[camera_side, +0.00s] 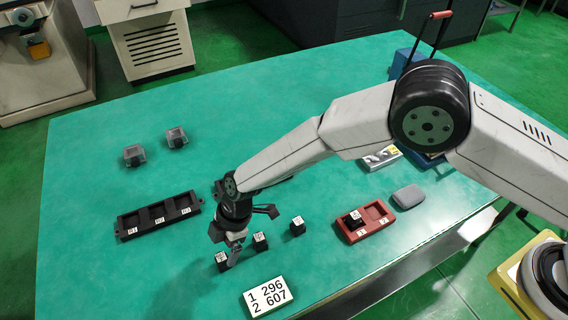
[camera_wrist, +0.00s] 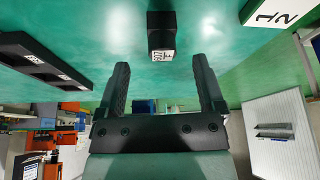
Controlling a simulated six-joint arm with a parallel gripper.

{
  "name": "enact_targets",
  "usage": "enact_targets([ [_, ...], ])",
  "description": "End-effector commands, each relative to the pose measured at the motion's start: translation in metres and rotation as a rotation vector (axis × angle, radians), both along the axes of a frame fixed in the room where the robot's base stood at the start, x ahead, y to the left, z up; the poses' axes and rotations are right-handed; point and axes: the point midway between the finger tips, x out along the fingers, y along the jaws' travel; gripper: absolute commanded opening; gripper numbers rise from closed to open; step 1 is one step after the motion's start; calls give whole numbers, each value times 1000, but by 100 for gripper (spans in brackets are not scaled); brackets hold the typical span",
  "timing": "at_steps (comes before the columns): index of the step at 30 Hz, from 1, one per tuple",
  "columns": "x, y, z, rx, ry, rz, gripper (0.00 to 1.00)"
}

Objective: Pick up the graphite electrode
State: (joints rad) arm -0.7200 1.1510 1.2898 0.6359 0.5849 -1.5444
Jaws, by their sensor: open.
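The graphite electrodes are small black blocks with white number labels. Three stand in a row on the green table in the side view: one at the left (camera_side: 221,262), one in the middle (camera_side: 259,242) and one at the right (camera_side: 297,227). Another sits in compartment 1 of the red tray (camera_side: 375,233). My gripper (camera_side: 229,252) points down beside the left block, its fingers partly overlapping it in the picture. In the wrist view, one block (camera_wrist: 161,32) lies ahead, centred between my open, empty fingers (camera_wrist: 160,64). Its label is too blurred to read surely.
A white card (camera_side: 267,297) reads "1 296, 2 607". A black three-slot tray (camera_side: 128,222) lies at the left, behind the blocks. Two small clear-topped boxes (camera_side: 134,156) stand farther back. A grey rounded object (camera_side: 408,197) lies beside the red tray.

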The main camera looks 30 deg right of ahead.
Motion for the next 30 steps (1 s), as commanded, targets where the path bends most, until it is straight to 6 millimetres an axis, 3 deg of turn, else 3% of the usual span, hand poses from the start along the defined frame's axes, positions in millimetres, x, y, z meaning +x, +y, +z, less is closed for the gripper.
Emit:
enact_targets([
  [12,-4,14,-34,-2,0,-1,88],
  [29,-4,14,-36,-2,0,0,88],
  [30,-4,14,-36,-2,0,0,81],
])
